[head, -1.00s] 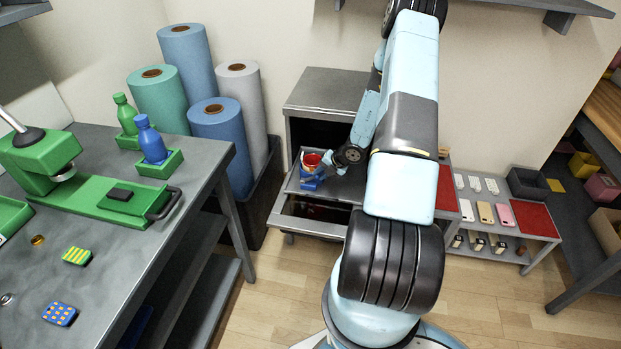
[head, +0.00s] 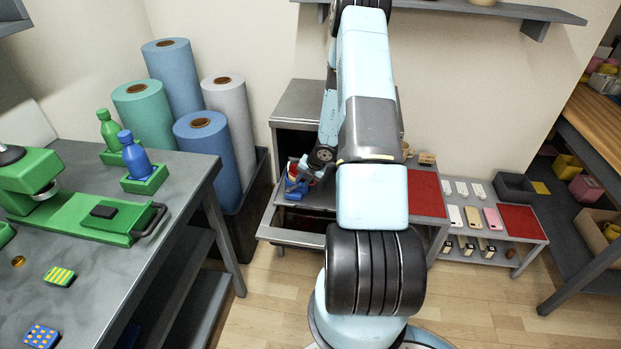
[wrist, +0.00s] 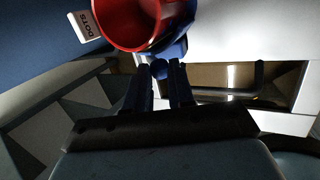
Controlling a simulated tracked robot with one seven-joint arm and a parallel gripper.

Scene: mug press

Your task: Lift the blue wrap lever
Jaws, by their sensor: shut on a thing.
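The blue mug press (head: 293,188) stands on the grey cabinet top, with a red mug in it. In the wrist view the red mug (wrist: 135,22) is at the top, its open mouth facing the camera, with blue press parts around its right side. The blue wrap lever (wrist: 160,68) shows as a small round knob just below the mug. My gripper (wrist: 161,80) is shut on this lever, its two dark fingers on either side of the knob. In the head view my wrist partly hides the mug, and the fingertips and lever cannot be made out.
The cabinet (head: 305,105) has a raised back part behind the press and an open drawer (head: 290,236) below it. Fabric rolls (head: 205,145) stand to the left. A workbench (head: 185,195) with a green press is at the left. A low shelf with phones (head: 473,217) is at the right.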

